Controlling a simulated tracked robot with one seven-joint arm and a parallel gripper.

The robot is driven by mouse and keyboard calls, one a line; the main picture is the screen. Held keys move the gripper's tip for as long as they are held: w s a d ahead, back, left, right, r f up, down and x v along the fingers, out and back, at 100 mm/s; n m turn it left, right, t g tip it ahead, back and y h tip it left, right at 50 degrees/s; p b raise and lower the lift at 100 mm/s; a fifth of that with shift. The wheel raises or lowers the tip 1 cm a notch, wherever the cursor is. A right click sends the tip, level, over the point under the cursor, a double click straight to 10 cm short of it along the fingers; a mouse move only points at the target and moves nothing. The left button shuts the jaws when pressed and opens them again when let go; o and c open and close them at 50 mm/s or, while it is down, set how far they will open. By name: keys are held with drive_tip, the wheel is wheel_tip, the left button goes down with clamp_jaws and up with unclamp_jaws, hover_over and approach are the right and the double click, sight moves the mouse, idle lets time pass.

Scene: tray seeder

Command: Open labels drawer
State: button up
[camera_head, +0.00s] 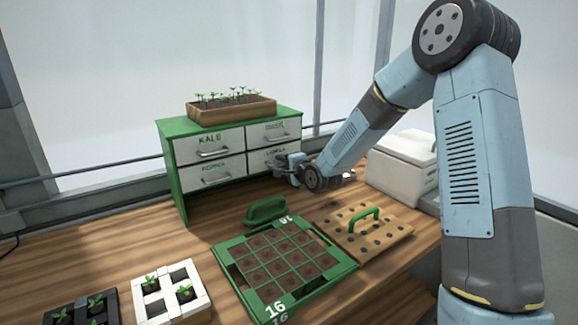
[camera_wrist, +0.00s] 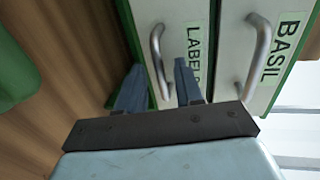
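The labels drawer (camera_head: 256,164) is the lower right drawer of the green and white cabinet (camera_head: 182,200) in the head view. Its front looks flush with the others, and my gripper hides part of it. In the wrist view the labels drawer (camera_wrist: 193,22) shows its label partly covered by a finger, and its grey bar handle (camera_wrist: 158,62) stands between my two fingers. My gripper (camera_wrist: 160,80) is open, with a finger on each side of the handle and gaps visible. In the head view my gripper (camera_head: 284,161) is at the drawer front.
The basil drawer with its own handle (camera_wrist: 259,52) is right beside the labels drawer. A seedling box (camera_head: 232,110) stands on the cabinet. A green seed tray (camera_head: 338,277), a drilled board (camera_head: 392,240) and a white box (camera_head: 396,180) stand nearby on the wooden bench.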

clamp_jaws()
idle(0.3)
drive_tip(key=shift+f, duration=0.1)
idle(1.0)
